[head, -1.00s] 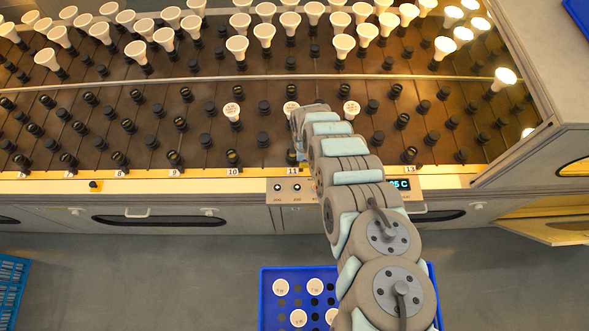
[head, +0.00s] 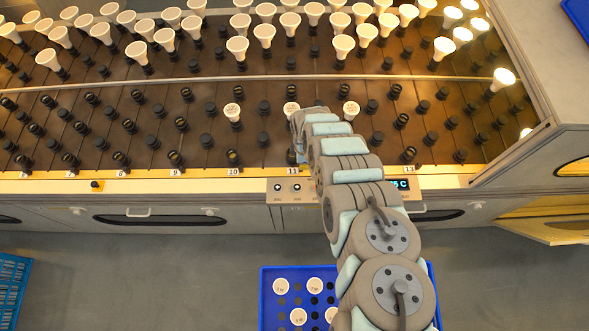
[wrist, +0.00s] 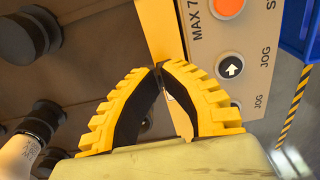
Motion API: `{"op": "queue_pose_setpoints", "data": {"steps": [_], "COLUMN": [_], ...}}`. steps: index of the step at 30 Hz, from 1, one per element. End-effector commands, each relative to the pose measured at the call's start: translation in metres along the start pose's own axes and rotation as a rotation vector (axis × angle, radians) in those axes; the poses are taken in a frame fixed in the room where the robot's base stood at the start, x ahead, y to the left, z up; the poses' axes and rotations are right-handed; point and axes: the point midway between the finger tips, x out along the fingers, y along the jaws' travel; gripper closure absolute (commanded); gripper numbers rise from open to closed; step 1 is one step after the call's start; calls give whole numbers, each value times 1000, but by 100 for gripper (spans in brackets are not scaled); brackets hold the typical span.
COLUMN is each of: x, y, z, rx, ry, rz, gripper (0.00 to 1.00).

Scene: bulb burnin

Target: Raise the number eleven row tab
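The number 11 label (head: 292,171) is on the yellow front rail (head: 200,173) of the rack, just left of my arm in the head view. I cannot make out its row tab there; my arm covers part of that rail. My gripper (wrist: 159,67) shows in the wrist view with its two yellow and black fingers converged and their tips together at the yellow rail (wrist: 160,30). A small pale edge shows between the fingers, and I cannot tell what it is. No held thing is clear.
A control panel (wrist: 230,60) with an orange button and a JOG arrow button lies right of the fingers. Black sockets (wrist: 25,38) stand left. White bulbs (head: 232,112) stand in the rack. A blue crate (head: 268,300) with bulbs is on the floor below.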

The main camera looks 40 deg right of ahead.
Motion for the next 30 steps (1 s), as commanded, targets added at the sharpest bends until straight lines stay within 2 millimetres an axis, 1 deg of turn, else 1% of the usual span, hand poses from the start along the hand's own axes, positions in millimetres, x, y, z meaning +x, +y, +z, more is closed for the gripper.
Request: {"op": "queue_pose_setpoints", "data": {"steps": [30], "x": [-5], "y": [-4], "z": [0], "rx": [0], "ry": [0], "rz": [0], "gripper": [100]}}
